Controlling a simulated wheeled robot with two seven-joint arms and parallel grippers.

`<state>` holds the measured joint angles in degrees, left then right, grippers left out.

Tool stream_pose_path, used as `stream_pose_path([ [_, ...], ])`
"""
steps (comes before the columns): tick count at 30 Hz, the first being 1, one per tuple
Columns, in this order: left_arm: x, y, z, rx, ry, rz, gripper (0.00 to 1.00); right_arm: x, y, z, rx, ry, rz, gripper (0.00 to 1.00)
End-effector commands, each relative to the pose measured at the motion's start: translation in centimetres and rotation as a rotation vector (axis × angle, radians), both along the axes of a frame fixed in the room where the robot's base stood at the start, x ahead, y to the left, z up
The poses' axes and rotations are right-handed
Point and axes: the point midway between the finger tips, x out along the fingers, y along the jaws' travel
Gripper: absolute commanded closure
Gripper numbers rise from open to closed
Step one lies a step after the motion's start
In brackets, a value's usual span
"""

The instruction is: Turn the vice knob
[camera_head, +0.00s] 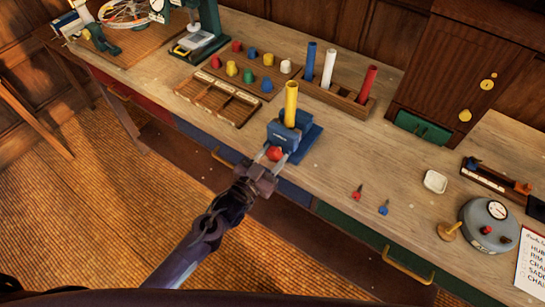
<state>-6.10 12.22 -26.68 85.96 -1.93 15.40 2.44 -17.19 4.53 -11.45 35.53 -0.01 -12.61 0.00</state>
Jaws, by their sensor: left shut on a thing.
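The blue vice (284,134) stands near the front edge of the workbench, with a yellow tube (291,103) upright in it. Its red knob (274,153) faces the front edge. My left gripper (272,156) reaches in from the lower left, with its two fingers on either side of the red knob, shut on it. The fingers partly cover the knob. My right gripper is not in view.
A rack (334,91) with blue, white and red tubes stands behind the vice. A board of coloured knobs (266,84) and a wooden tray (217,99) lie to its left. A grey round device (488,224) and a white dish (435,181) are at the right. Bare bench lies right of the vice.

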Motion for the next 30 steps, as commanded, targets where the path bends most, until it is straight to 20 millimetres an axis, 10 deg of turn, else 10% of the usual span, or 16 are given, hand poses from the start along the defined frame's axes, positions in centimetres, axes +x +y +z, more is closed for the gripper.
stream_pose_path([
  [30,0.1,0.3,-0.1,0.801,-0.456,-0.002,0.81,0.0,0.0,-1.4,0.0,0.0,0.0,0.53],
])
